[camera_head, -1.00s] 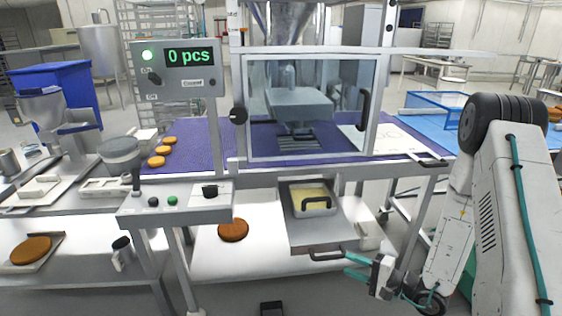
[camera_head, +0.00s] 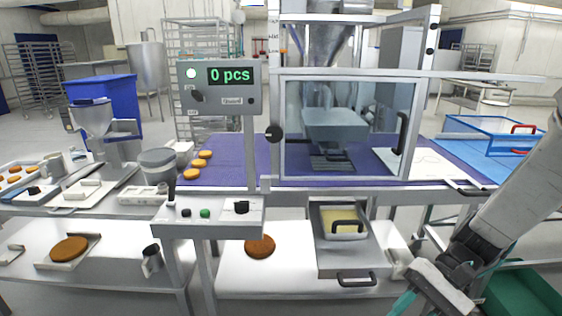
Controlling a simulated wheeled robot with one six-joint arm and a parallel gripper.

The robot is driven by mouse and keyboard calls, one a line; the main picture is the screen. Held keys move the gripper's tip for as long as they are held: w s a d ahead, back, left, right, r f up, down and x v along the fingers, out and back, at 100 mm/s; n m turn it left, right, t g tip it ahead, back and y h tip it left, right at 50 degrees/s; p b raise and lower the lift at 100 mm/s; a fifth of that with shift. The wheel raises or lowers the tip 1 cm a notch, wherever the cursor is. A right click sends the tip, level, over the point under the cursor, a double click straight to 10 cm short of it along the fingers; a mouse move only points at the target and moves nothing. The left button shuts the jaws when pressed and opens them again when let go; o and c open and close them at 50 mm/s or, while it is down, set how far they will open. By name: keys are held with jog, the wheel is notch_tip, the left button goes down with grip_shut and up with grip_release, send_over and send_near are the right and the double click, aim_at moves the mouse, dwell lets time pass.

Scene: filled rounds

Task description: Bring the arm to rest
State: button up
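My arm (camera_head: 515,205) comes in from the right edge and slopes down to the left. My gripper (camera_head: 420,292) is low in the picture, right of the drawer under the machine, near the bottom edge. Teal finger parts show, but the fingertips are partly cut off, so I cannot tell whether it is open or shut. I see nothing held in it.
The machine's drawer (camera_head: 355,262) with a yellowish block (camera_head: 343,222) is left of my gripper. A green bin (camera_head: 525,292) lies behind and right of it. A blue tray (camera_head: 485,135) stands at the right. The control panel (camera_head: 218,87) reads 0 pcs.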

jog(key=s+d+r+n+t+h, duration=0.2)
jog(key=s+r+t+h, duration=0.1)
jog(key=r, duration=0.4)
jog(key=s+d+r+n+t+h, duration=0.2)
jog(key=s+r+h, duration=0.3)
jog(key=r, duration=0.3)
jog(key=shift+n+t+h, duration=0.5)
jog(key=shift+t+h, duration=0.1)
jog(key=shift+h, duration=0.1)
